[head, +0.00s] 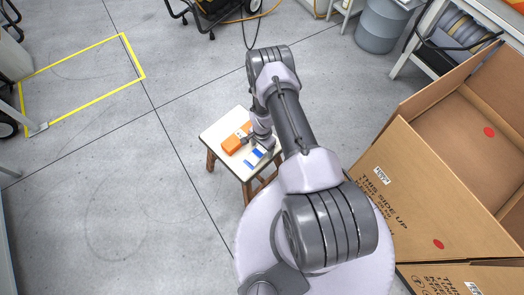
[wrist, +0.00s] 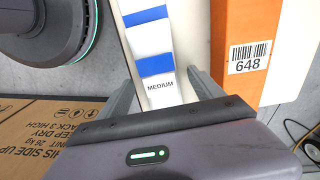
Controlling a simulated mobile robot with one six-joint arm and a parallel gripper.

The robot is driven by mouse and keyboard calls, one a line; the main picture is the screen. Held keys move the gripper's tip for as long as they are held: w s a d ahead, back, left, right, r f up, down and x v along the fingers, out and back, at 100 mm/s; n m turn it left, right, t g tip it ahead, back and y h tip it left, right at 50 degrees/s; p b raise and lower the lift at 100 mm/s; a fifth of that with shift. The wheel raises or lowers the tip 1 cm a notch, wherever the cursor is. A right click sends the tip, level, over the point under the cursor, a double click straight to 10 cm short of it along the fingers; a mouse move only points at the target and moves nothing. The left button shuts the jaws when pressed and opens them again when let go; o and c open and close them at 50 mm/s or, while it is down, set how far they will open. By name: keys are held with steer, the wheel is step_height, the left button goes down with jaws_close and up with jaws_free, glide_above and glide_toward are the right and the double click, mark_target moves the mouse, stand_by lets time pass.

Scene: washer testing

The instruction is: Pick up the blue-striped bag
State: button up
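The blue-striped bag (head: 249,163) lies on the white top of a small stool (head: 213,133). In the wrist view the bag (wrist: 155,45) is white with blue bands and the word MEDIUM near its close end. My gripper (wrist: 160,80) is open, with one finger on each side of the bag's close end. Gaps show between the fingers and the bag. In the head view my gripper (head: 261,144) is over the stool and partly hides the bag.
An orange box (head: 235,143) lies beside the bag; its 648 label (wrist: 248,58) shows in the wrist view. A large open cardboard box (head: 425,190) stands at the right. Floor left of the stool is clear.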

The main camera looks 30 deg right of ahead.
steer(key=shift+r, duration=0.1)
steer(key=c, duration=1.6)
